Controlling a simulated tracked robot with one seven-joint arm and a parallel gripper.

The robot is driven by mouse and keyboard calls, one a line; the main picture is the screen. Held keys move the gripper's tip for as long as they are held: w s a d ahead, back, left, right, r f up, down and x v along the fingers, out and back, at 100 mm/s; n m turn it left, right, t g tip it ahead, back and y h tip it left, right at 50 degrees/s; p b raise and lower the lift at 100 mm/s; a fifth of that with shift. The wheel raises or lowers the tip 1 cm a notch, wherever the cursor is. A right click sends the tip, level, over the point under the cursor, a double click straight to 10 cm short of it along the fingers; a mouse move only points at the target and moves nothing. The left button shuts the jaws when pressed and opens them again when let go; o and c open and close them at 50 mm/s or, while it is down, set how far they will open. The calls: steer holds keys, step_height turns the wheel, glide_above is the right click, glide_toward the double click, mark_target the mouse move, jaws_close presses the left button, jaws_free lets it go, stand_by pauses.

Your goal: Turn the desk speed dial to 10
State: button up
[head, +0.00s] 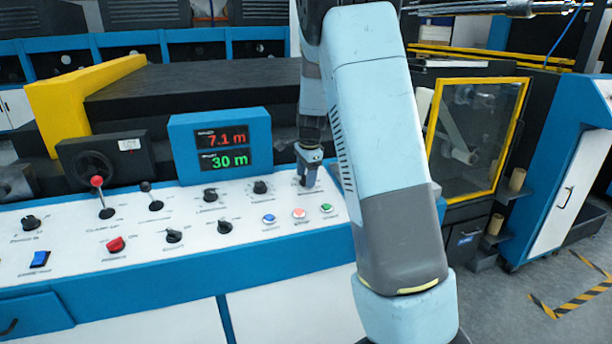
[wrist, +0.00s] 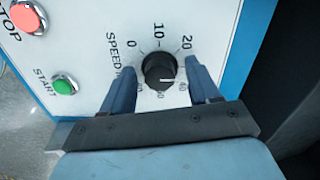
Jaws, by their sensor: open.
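The speed dial (wrist: 160,69) is a round black knob on the white control panel, labelled SPEED, with numbers around it including 0, 10 and 20. A short white mark on the knob points right in the wrist view, away from 10, towards the side between 20 and 40. My gripper (wrist: 160,76) is open, with one finger on each side of the knob and small gaps showing. In the head view my gripper (head: 308,170) is down at the panel's right end and hides the dial.
A blue-framed display (head: 221,147) reads 7.1 m and 30 m. Blue, red and green buttons (head: 326,208) sit just in front of my gripper; START (wrist: 64,86) and STOP (wrist: 27,16) show in the wrist view. Other black knobs (head: 210,195) stand to the left.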

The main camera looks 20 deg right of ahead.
steer(key=shift+c, duration=0.3)
steer(key=c, duration=1)
steer(key=shift+n, duration=0.4)
steer(key=n, duration=0.3)
steer(key=shift+n, duration=0.4)
steer(key=n, duration=0.4)
steer(key=shift+s+n, duration=0.1)
steer(key=shift+n, duration=0.2)
steer(key=n, duration=0.4)
steer(key=shift+d+n, duration=0.1)
steer(key=shift+n, duration=2.2)
